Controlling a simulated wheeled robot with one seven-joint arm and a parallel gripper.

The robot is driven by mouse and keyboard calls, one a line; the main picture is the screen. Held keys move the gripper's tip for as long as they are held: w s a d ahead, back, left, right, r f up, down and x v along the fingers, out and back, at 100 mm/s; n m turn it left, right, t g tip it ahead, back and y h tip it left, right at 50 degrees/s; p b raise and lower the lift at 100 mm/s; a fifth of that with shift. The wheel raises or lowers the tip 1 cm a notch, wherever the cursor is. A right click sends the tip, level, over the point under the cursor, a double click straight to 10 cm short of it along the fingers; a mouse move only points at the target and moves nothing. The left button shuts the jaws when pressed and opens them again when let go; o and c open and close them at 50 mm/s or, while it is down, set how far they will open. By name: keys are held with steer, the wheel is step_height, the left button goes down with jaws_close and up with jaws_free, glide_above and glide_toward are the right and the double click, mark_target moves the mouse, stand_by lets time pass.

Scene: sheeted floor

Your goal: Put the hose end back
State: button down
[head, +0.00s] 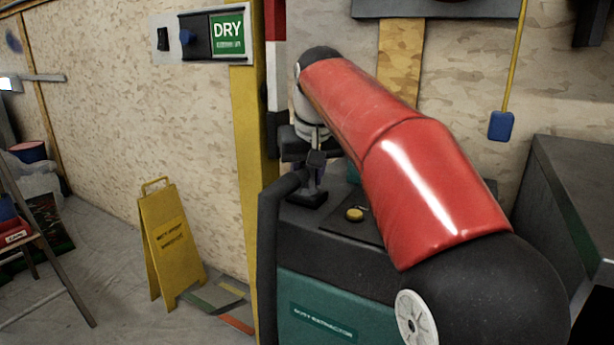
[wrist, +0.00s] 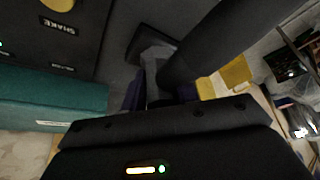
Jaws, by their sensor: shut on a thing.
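My gripper (head: 312,160) is over the left part of the dust extractor's dark top in the head view. It is shut on the black hose end (wrist: 182,68), with the fingers (wrist: 152,72) partly hidden in the wrist view. The black hose (head: 268,245) rises along the extractor's left edge and bends toward my gripper. In the wrist view the hose runs from the fingers to the upper right. A dark block (head: 308,197) shows just below the gripper; I cannot tell whether the hose end touches it. The extractor (head: 320,300) has a green front.
A yellow button (head: 355,214) sits on the extractor's top, beside a SHAKE label (wrist: 60,24) in the wrist view. A yellow post (head: 247,130) with a DRY panel (head: 228,35) stands close left. A yellow floor sign (head: 170,240) stands farther left. A dark cabinet (head: 570,180) is at right.

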steer(key=shift+f, duration=0.15)
steer(key=c, duration=1.1)
jaws_free()
steer(key=p+v, duration=0.3)
steer(key=v, duration=0.9)
steer(key=shift+r+p, duration=0.25)
steer(key=shift+p, duration=0.1)
